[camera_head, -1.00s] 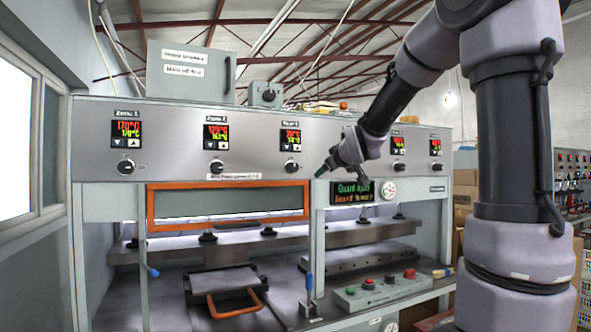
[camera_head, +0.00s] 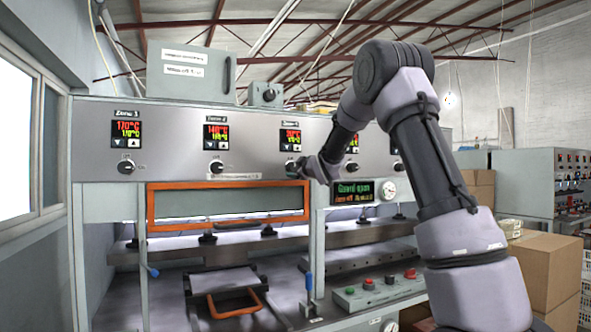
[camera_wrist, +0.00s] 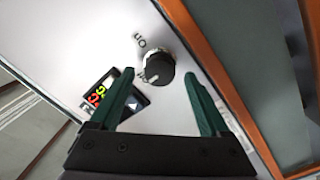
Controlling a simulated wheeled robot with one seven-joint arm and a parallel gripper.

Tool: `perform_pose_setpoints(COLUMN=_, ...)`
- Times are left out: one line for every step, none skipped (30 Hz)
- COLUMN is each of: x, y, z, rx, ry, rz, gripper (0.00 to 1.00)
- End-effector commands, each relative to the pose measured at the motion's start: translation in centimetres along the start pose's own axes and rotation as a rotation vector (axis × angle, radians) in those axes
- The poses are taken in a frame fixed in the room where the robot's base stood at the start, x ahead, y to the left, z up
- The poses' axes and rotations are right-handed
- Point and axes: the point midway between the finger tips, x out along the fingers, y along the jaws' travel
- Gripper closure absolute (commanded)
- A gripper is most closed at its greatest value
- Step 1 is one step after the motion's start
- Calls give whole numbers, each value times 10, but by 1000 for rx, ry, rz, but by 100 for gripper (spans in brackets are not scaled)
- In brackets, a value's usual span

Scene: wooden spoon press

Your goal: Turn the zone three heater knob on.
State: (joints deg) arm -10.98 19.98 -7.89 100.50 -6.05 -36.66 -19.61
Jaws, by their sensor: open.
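A row of round black heater knobs runs along the grey control panel (camera_head: 250,130). The third knob from the left (camera_head: 291,166) sits below a small red and green temperature display (camera_head: 290,136); the zone numbers are too blurred to read surely. In the wrist view a black knob (camera_wrist: 160,66) stands ahead of and between the tips of my two green fingers.
An orange-framed guard window (camera_head: 228,206) is just below the knobs, and its frame shows in the wrist view (camera_wrist: 215,52). A lit sign (camera_head: 354,191) and a round gauge (camera_head: 388,190) are to the right. Cardboard boxes (camera_head: 537,265) stand at the far right.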

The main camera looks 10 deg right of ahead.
Motion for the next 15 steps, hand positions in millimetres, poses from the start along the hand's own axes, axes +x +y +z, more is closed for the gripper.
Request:
perform_pose_setpoints(x=5, y=0, z=0, rx=0, ry=0, rz=0, gripper=20)
perform_pose_setpoints(x=8, y=0, z=0, rx=0, ry=1, rz=0, gripper=20)
perform_pose_setpoints(x=10, y=0, z=0, rx=0, ry=0, rz=0, gripper=20)
perform_pose_setpoints(x=11, y=0, z=0, rx=0, ry=0, rz=0, gripper=20)
perform_pose_setpoints(x=12, y=0, z=0, rx=0, ry=-1, rz=0, gripper=20)
perform_pose_setpoints(x=13, y=0, z=0, rx=0, ry=-1, rz=-1, gripper=20)
perform_pose_setpoints(x=13, y=0, z=0, rx=0, ry=-1, rz=-1, gripper=20)
perform_pose_setpoints(x=14, y=0, z=0, rx=0, ry=-1, rz=0, gripper=20)
perform_pose_setpoints(x=14, y=0, z=0, rx=0, ry=-1, rz=0, gripper=20)
perform_pose_setpoints(x=14, y=0, z=0, rx=0, ry=-1, rz=0, gripper=20)
perform_pose_setpoints(x=13, y=0, z=0, rx=0, ry=-1, rz=0, gripper=20)
perform_pose_setpoints(x=13, y=0, z=0, rx=0, ry=-1, rz=0, gripper=20)
perform_pose_setpoints(x=13, y=0, z=0, rx=0, ry=-1, rz=0, gripper=20)
perform_pose_setpoints(x=13, y=0, z=0, rx=0, ry=-1, rz=0, gripper=28)
perform_pose_setpoints(x=13, y=0, z=0, rx=0, ry=-1, rz=0, gripper=43)
